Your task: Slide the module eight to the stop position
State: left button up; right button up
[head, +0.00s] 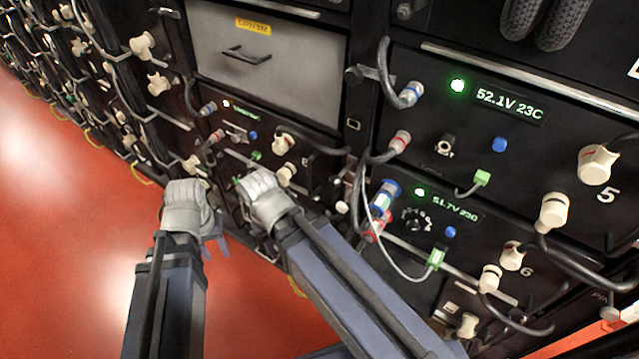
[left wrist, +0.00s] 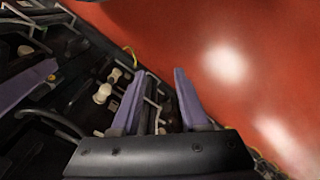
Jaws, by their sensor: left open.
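No number eight can be read on any module, so I cannot tell which one is module eight. In the head view a black module (head: 455,180) reads 52.1V 23C and bears a 5. Below it a module (head: 405,255) reads about 51.7V and bears a 6. My left gripper (head: 215,238) is small and partly hidden by my arm there, low in front of the rack. In the left wrist view my left gripper (left wrist: 159,80) is open, its two purple fingers apart. Rack handles and cables lie behind the fingers; I see nothing held.
A grey drawer (head: 265,65) with a yellow label sits in the rack's middle column. Cream plugs (head: 598,165), looped cables (head: 390,80) and metal handles stick out from the rack. The red floor (head: 60,210) is clear at left. My arm links cover the lower middle.

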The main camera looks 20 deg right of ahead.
pick_arm(q)
jog(key=w+d+f+n+h+b, duration=0.4)
jog(key=d+f+n+h+b, duration=0.15)
jog(key=f+b, duration=0.4)
jog(key=w+d+r+n+t+h, duration=0.1)
jog(key=w+d+r+n+h, duration=0.2)
jog(key=d+r+n+h, duration=0.55)
jog(key=w+d+r+n+h, duration=0.2)
jog(key=d+r+n+h, duration=0.3)
jog(key=r, duration=0.6)
jog(key=d+n+y, duration=0.1)
jog(key=d, duration=0.7)
jog(key=shift+w+d+b, duration=0.2)
jog(key=shift+w+b, duration=0.1)
jog(key=shift+b, duration=0.15)
jog(key=shift+r, duration=0.1)
jog(key=shift+c, duration=0.2)
grip_shut()
